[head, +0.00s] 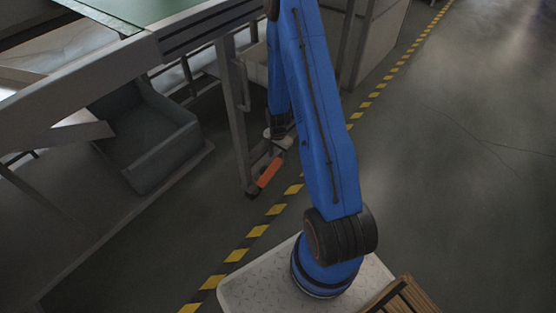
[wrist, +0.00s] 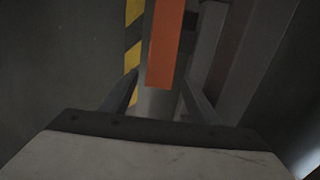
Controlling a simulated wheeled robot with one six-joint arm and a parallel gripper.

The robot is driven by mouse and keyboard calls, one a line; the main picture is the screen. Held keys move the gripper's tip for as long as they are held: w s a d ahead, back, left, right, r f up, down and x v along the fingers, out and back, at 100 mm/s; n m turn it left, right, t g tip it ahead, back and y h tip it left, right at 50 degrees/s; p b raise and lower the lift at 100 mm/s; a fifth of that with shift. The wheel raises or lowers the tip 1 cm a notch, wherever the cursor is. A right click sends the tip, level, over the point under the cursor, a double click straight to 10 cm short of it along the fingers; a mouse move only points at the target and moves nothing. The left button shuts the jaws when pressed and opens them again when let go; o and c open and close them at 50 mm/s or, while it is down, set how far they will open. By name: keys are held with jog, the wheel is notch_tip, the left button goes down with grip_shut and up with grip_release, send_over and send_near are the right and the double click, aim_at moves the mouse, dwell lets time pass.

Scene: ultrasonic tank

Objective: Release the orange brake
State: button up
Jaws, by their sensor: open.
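The orange brake (head: 269,172) is a flat orange lever low down by the foot of the grey table leg, close to the floor, in the head view. In the wrist view the orange brake (wrist: 166,45) runs from the top edge down to between the fingers. My gripper (wrist: 160,88) is open, with one dark finger on each side of the orange lever's near end. I cannot tell whether either finger touches it. In the head view my gripper (head: 279,140) is just above the lever, partly hidden by my blue arm.
A grey table leg (head: 232,105) stands beside the lever, under a green-topped bench (head: 125,12). A grey bin (head: 150,135) sits on the lower shelf at left. Yellow-black floor tape (head: 257,231) runs past the leg. The floor at right is clear.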

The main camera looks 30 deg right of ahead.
jog(key=shift+f, duration=0.95)
jog(key=shift+c, duration=0.2)
